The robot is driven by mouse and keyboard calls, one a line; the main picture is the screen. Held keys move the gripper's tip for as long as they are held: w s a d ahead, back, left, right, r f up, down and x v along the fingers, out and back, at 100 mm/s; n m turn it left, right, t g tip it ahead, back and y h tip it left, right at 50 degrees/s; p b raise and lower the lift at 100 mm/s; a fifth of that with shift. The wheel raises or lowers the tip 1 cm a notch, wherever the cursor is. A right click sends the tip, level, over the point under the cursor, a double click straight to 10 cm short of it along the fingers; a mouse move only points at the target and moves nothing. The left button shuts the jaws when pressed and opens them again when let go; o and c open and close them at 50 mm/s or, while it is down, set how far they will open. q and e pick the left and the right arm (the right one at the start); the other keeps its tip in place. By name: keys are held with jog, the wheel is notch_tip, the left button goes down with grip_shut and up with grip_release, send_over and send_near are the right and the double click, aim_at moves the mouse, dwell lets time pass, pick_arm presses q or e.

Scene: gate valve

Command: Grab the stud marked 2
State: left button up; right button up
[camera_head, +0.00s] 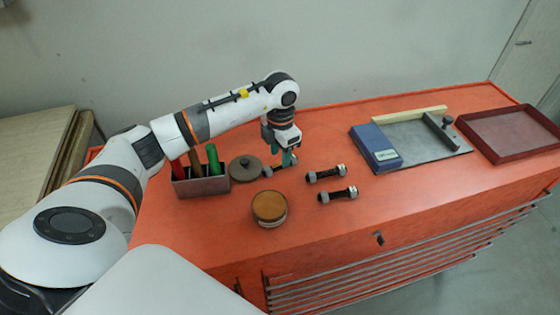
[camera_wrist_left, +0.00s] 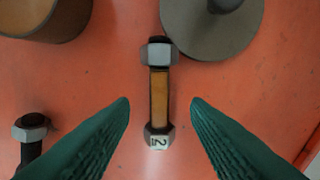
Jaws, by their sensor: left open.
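The stud marked 2 (camera_wrist_left: 158,85) lies on the orange top, with a grey nut at each end and a tan middle. The "2" shows on its near nut. My left gripper (camera_wrist_left: 160,103) is open, its green fingertips on either side of the stud with a gap on each side. In the head view my left gripper (camera_head: 281,157) is over this stud (camera_head: 268,171) and hides part of it. I cannot tell the exact height of the fingertips. My right gripper is not in view.
Two more studs (camera_head: 326,174) (camera_head: 338,195) lie to the right. A round lid (camera_head: 244,168) and a tan-topped round tin (camera_head: 269,207) are close by. A grey box (camera_head: 202,187) with colored handles stands left. A blue block (camera_head: 375,147) and a red tray (camera_head: 510,133) are right.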

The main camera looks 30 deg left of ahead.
aim_at(280, 163)
pick_arm(q)
jog(key=f, duration=0.1)
jog(key=f+p, duration=0.1)
jog(key=f, duration=0.1)
jog(key=shift+s, duration=0.2)
jog(key=shift+w+f, duration=0.1)
jog(key=shift+f, duration=0.05)
grip_shut()
